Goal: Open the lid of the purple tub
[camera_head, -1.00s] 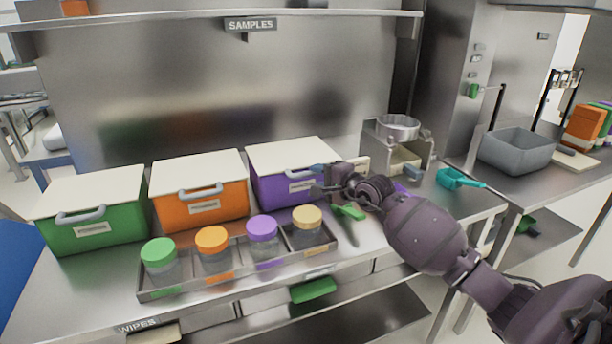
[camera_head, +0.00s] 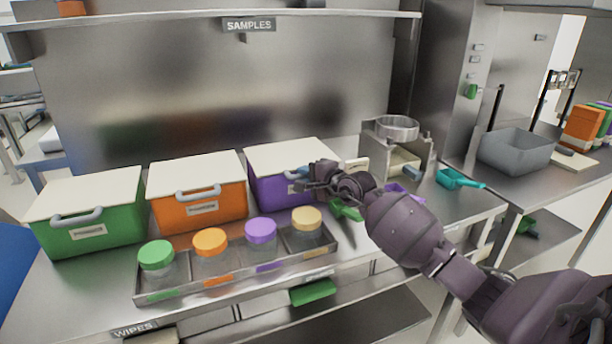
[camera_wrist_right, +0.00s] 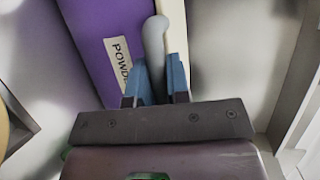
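The purple tub (camera_head: 262,188) stands at the right end of a row of three tubs, with its cream lid (camera_head: 290,154) lying flat and closed on top. In the wrist view the purple wall (camera_wrist_right: 105,30) with its label and the lid's cream edge (camera_wrist_right: 175,22) show. The grey lid handle (camera_wrist_right: 155,40) runs down between my right gripper's blue fingers (camera_wrist_right: 155,82), which sit close on both sides of it. In the head view my right gripper (camera_head: 303,180) is at the tub's front and hides most of the handle. My left gripper is out of view.
An orange tub (camera_head: 215,213) and a green tub (camera_head: 92,239) stand to the left. A metal tray (camera_head: 200,285) of lidded jars lies in front. A metal stand (camera_head: 425,140) and a green scoop (camera_head: 348,212) are near my right arm. A shelf (camera_head: 170,18) runs above.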

